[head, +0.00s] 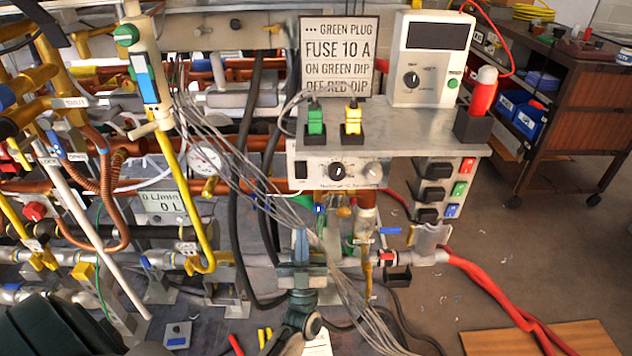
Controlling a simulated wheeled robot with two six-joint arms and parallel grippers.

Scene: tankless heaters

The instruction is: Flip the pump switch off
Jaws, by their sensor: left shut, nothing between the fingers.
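My left gripper (300,240) is shut and empty. Its fingers point up, below the front of a metal control box (400,143). No switch has a readable pump label, so I cannot tell which is the pump switch. Black connectors with red (467,165), green (460,188) and blue (452,210) parts line the box's right side. A small grey box (177,335) lies on the bench at the lower left. My right gripper is out of view.
A sign (336,58) and a white meter (430,58) stand on the box, with green (315,122) and yellow (352,120) plugs. Grey cables (230,155) and black hoses run close to my gripper. Pipes crowd the left. Open floor (545,240) lies at right.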

